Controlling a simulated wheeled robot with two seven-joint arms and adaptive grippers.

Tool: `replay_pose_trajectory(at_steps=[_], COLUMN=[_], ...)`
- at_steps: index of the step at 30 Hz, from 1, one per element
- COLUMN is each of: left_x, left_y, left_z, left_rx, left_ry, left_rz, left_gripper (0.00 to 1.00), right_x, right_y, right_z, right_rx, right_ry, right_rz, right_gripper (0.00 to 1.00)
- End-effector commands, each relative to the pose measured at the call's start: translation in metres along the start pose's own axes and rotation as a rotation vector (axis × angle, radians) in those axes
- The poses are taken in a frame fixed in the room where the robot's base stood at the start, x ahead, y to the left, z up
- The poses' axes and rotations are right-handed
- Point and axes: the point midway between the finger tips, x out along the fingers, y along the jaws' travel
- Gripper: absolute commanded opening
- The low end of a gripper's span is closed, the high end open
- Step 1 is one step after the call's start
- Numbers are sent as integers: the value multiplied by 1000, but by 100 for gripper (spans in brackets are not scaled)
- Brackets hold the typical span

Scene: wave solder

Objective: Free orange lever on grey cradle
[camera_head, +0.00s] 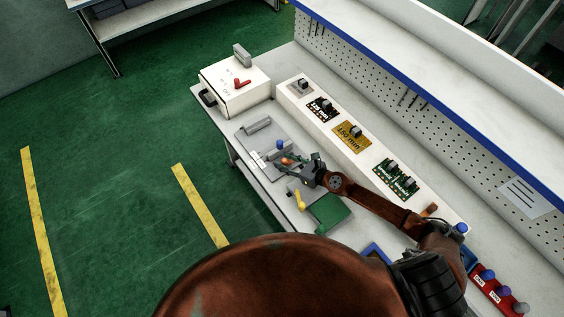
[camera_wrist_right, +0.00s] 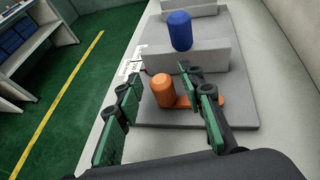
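The orange lever (camera_wrist_right: 163,92) stands on the grey cradle (camera_wrist_right: 150,116), with an upright orange knob and a flat orange arm running right along the plate. In the head view the orange lever (camera_head: 286,161) is small, at the near end of the grey cradle (camera_head: 244,134). My right gripper (camera_wrist_right: 158,78) is open, its green-and-black fingers on either side of the orange knob; the right finger partly covers the flat arm. In the head view my right gripper (camera_head: 284,160) reaches in from the right. I cannot tell whether a finger touches the lever. My left gripper is not in view.
A blue knob (camera_wrist_right: 180,30) stands behind a grey upright block (camera_wrist_right: 188,64) on the cradle. A yellow lever (camera_head: 300,200) and a green board (camera_head: 328,212) lie nearer. A white box with a red lever (camera_head: 240,84) and a white board rack (camera_head: 290,90) stand behind.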

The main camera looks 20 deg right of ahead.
Motion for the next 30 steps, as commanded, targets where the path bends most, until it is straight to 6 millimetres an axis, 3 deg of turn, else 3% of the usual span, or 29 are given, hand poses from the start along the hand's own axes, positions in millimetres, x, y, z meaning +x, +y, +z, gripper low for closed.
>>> replay_pose_trajectory(at_steps=[2,17,30], left_x=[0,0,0], left_y=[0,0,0], left_z=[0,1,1], left_rx=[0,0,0], left_ry=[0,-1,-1], left_rz=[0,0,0], left_gripper=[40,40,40], right_x=[0,0,0], right_y=[0,1,2], right_z=[0,0,0], right_rx=[0,0,1], right_ry=[0,0,-1], right_rz=[0,2,4], right_gripper=[35,0,0])
